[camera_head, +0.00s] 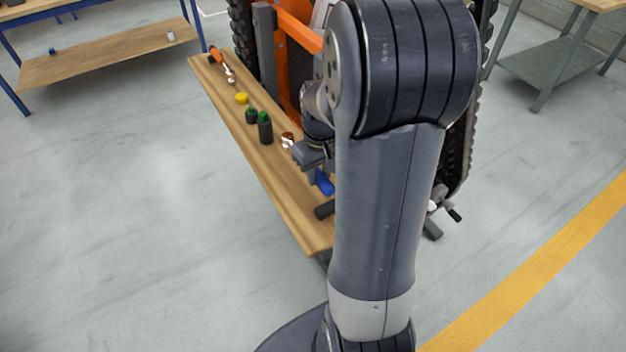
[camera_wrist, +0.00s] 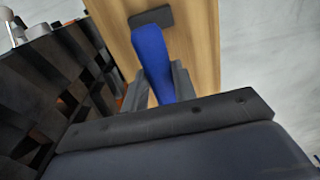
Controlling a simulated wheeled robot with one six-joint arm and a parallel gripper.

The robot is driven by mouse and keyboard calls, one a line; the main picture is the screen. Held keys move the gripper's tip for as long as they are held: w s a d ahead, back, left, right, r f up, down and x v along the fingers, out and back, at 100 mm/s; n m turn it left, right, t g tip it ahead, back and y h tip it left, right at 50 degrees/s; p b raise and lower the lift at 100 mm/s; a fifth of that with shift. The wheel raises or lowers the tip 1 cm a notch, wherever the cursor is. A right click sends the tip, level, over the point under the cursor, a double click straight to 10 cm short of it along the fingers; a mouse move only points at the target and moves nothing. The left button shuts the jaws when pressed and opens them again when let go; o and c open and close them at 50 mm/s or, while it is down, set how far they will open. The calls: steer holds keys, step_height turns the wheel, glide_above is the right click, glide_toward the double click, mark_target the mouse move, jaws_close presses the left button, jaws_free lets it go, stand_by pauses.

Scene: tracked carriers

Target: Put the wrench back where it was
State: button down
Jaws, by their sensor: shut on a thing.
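My gripper (camera_wrist: 160,80) is shut on a blue handle (camera_wrist: 150,48) in the wrist view. A dark grey block (camera_wrist: 152,17) sits across its far end, so the held tool looks more like a hammer than a wrench. In the head view the blue handle (camera_head: 324,184) shows just below my gripper (camera_head: 314,166), over the near end of the wooden board (camera_head: 290,210). I cannot tell whether the tool touches the board. An orange-handled tool (camera_head: 216,56) with a metal end lies at the board's far end; it is too small to tell if it is a wrench.
A yellow item (camera_head: 241,98), a dark green-topped container (camera_head: 251,115), a taller green-capped bottle (camera_head: 265,130) and a small shiny item (camera_head: 287,140) line the board. The tracked carrier (camera_head: 292,60) stands right beside it. The floor to the left is clear.

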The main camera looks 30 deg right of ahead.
steer(key=shift+f, duration=2.4)
steer(key=c, duration=1.1)
jaws_free()
steer(key=shift+c, duration=0.2)
steer(key=r, duration=1.2)
steer(key=shift+s, duration=0.2)
